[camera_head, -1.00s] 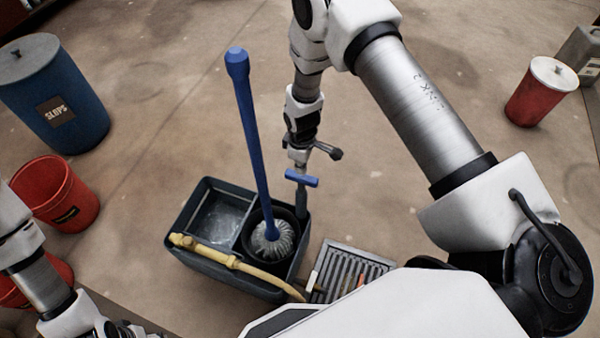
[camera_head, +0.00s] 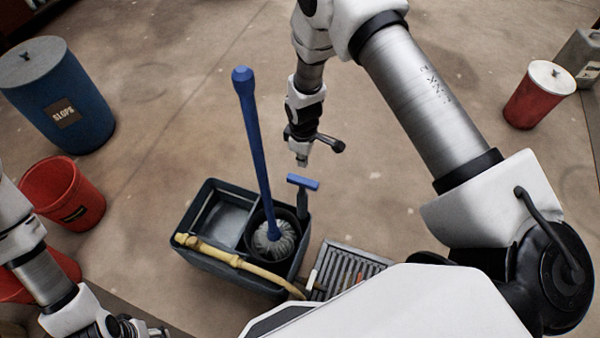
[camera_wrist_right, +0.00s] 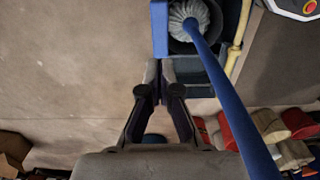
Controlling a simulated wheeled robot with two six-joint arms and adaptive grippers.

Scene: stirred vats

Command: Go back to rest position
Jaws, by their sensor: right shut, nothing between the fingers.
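My right gripper (camera_head: 302,162) hangs point-down in the head view, just above and apart from a small blue T-shaped handle (camera_head: 303,182). In the right wrist view its two fingers (camera_wrist_right: 160,68) are together with nothing between them. The T-handle stands at the back right edge of a dark grey divided tub (camera_head: 215,262). My left arm comes in at the lower left. Its gripper (camera_head: 150,331) is only partly in view at the bottom edge, so its jaws cannot be judged.
A long blue-handled mop (camera_head: 254,145) leans up from the tub's round bucket. A yellow hose (camera_head: 222,255) lies along the tub's front. A slatted grate (camera_head: 350,262) is beside it. A blue drum (camera_head: 62,100) and red buckets (camera_head: 62,190) stand left, a red can (camera_head: 540,95) right.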

